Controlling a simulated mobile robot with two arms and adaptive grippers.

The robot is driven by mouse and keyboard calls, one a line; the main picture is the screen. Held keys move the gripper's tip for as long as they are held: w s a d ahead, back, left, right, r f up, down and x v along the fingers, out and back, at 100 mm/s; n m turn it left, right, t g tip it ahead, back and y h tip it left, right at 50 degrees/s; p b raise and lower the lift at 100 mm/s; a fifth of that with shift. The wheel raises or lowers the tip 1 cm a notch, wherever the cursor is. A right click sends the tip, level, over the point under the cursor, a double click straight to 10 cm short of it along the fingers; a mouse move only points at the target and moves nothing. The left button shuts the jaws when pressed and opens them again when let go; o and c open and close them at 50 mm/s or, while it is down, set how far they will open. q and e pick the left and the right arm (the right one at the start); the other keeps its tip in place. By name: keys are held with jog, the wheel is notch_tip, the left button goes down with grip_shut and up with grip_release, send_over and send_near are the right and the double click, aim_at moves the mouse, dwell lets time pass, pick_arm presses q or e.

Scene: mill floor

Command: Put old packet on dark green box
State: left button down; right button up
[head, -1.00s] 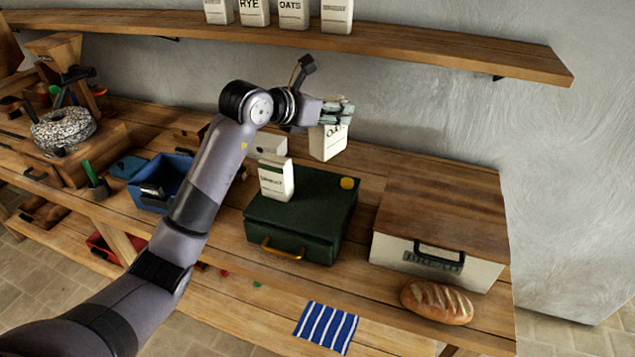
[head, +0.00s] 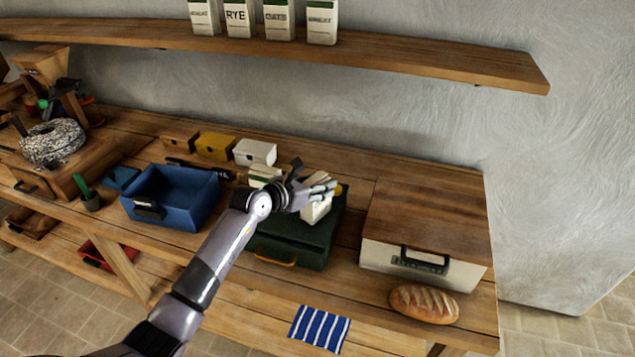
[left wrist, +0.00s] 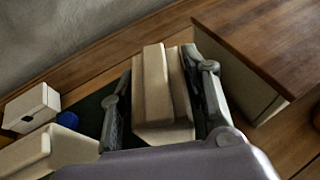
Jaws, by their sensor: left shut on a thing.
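My left gripper (head: 322,187) is over the dark green box (head: 290,250) and is shut on a pale packet (head: 316,212). The packet is upright, low over the right part of the lid. I cannot tell whether its base touches the lid. In the left wrist view the packet (left wrist: 160,100) stands between the two fingers. A second pale packet (head: 262,172) stands on the box to the left, partly hidden by my wrist. It also shows in the left wrist view (left wrist: 45,152). My right gripper is not in view.
A bread bin (head: 420,262) with a wooden lid stands right of the box, with a loaf (head: 424,303) in front. An open blue bin (head: 172,196) is on the left. A white box (head: 255,152) is behind. Several packets stand on the shelf (head: 400,62) above.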

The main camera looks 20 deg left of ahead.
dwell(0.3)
pick_arm(q)
jog(key=c, duration=1.3)
grip_release()
jog(key=shift+f, duration=0.15)
jog(key=o, duration=0.4)
jog(key=b+v, duration=0.2)
jog(key=v, duration=1)
jog(key=shift+s+b, duration=0.1)
jog(key=shift+b, duration=0.25)
